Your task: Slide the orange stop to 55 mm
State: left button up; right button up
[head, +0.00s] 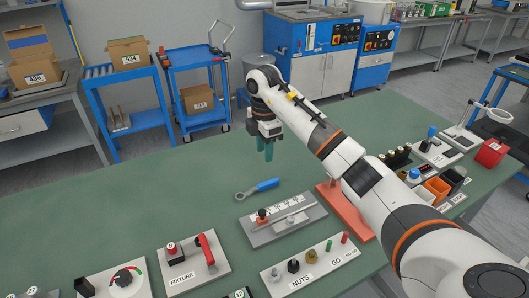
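A grey plate (300,228) with a printed scale and a metal rail lies on the green table, in the middle of the head view. The scale's numbers are too small to read. My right gripper (265,152) hangs with its teal fingers pointing down, above and beyond the plate, apart from the stop. Nothing shows held in it; I cannot tell how far its fingers are apart. My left gripper is out of view.
A blue-handled wrench (259,188) lies behind the plate. The nuts panel (310,265) stands in front, the fixture panel (194,264) to the left. An orange-red block (335,196) lies to the right, partly under my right arm. The table's left rear is clear.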

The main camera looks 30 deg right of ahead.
aim_at(263, 218)
jog(key=z, duration=1.05)
